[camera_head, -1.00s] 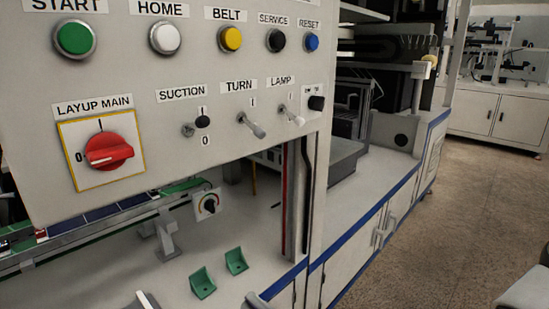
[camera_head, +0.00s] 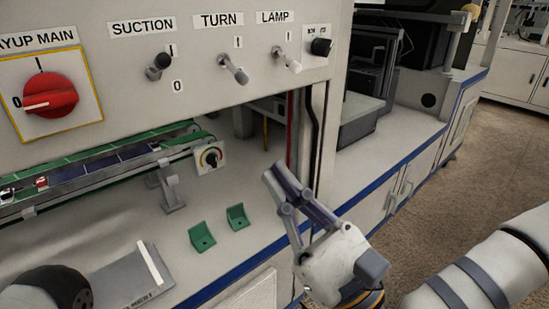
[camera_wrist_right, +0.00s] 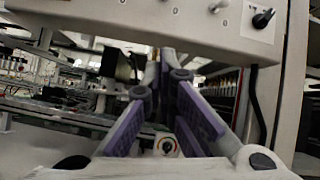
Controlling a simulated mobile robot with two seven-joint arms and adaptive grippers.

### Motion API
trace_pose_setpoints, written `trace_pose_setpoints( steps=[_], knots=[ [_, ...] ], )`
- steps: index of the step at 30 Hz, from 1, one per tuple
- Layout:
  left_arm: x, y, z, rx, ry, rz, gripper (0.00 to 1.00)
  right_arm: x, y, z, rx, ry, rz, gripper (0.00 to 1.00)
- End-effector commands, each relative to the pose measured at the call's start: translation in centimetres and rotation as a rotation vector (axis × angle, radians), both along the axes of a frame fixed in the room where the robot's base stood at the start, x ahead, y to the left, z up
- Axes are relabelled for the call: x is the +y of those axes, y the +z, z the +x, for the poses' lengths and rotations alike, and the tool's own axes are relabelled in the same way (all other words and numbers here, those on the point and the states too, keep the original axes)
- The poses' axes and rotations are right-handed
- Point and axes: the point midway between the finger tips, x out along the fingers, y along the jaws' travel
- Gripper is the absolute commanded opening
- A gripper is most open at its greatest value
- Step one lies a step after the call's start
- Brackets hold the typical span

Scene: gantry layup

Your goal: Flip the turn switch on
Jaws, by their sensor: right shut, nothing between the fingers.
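The turn switch (camera_head: 233,68) is a small metal toggle under the TURN label on the grey panel. Its lever slants down and to the right, and the I mark above it is visible. My right gripper (camera_head: 276,178) is below the panel and below the turn switch, apart from it, with its fingers pointing up. Its fingers are shut and empty. In the right wrist view the purple-padded fingers (camera_wrist_right: 165,62) meet below the panel's lower edge. My left gripper is out of view.
The suction switch (camera_head: 158,66) and lamp switch (camera_head: 287,62) flank the turn switch, with a black knob (camera_head: 321,47) farther right. A red rotary switch (camera_head: 50,96) is at left. Green brackets (camera_head: 201,237) stand on the worktop. A post (camera_head: 316,140) rises behind my right gripper.

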Motion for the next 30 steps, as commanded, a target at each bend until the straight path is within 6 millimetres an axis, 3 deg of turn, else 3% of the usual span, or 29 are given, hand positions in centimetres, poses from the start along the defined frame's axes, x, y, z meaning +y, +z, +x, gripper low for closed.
trace_pose_setpoints(
  steps=[1,10,16,30],
  knots=[
    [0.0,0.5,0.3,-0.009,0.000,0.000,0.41,0.6,1.2,0.6,-0.009,0.001,0.001,0.00],
    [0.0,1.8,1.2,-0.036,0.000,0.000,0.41,4.0,5.0,4.7,-0.008,0.000,0.001,0.00],
    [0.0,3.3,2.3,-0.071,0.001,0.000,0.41,3.7,7.8,3.4,-0.007,0.000,0.001,0.00],
    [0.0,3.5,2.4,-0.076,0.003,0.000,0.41,3.6,8.1,3.1,0.000,-0.001,-0.001,0.00]
  ],
)
